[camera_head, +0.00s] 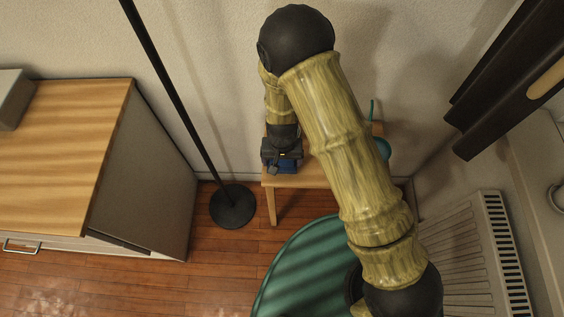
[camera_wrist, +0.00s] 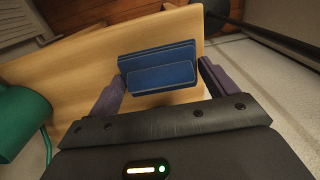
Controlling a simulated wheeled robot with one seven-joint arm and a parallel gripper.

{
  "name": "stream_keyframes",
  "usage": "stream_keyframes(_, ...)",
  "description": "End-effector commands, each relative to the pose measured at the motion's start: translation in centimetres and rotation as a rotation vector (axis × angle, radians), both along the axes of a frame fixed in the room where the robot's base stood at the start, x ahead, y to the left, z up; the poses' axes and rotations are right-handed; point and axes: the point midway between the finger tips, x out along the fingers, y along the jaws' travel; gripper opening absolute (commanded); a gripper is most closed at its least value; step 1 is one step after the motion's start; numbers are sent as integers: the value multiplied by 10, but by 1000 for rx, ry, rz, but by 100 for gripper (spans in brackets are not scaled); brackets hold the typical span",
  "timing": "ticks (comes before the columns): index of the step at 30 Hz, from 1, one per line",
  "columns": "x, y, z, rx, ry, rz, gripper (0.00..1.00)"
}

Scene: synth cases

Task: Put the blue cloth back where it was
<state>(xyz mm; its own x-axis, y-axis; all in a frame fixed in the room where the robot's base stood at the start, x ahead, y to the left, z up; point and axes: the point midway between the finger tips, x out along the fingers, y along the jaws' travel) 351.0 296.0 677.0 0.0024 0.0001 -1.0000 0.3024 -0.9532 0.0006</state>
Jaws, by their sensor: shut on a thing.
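The blue cloth (camera_wrist: 160,68) is a folded, flat-looking pad between the two fingers of my gripper (camera_wrist: 161,78) in the wrist view. My gripper is shut on it, with one finger at each side. The cloth is over the top of a small wooden table (camera_wrist: 85,65); whether it touches the top I cannot tell. In the head view my gripper (camera_head: 282,158) is above the left part of this table (camera_head: 312,175), and a little blue of the cloth (camera_head: 284,167) shows below it. My arm hides much of the tabletop there.
A teal pot-like thing (camera_wrist: 20,120) stands on the table, partly hidden behind my arm in the head view (camera_head: 382,148). A dark pole on a round base (camera_head: 233,206) stands just left of the table. A wooden-topped cabinet (camera_head: 65,150) is farther left; a radiator (camera_head: 470,250) is right.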

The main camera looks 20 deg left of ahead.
Motion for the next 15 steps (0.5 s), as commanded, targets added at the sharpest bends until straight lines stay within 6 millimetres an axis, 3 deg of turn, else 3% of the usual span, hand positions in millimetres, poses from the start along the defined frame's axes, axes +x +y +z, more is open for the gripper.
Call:
stream_keyframes(3, 0, 0, -18, -1, 2, -1, 66)
stream_keyframes(11, 0, 0, -21, 0, 0, -1, 66)
stream_keyframes(12, 0, 0, -21, 0, 0, -1, 88)
stream_keyframes(14, 0, 0, -21, 0, 0, -1, 100)
stream_keyframes(15, 0, 0, -21, 0, 0, 0, 100)
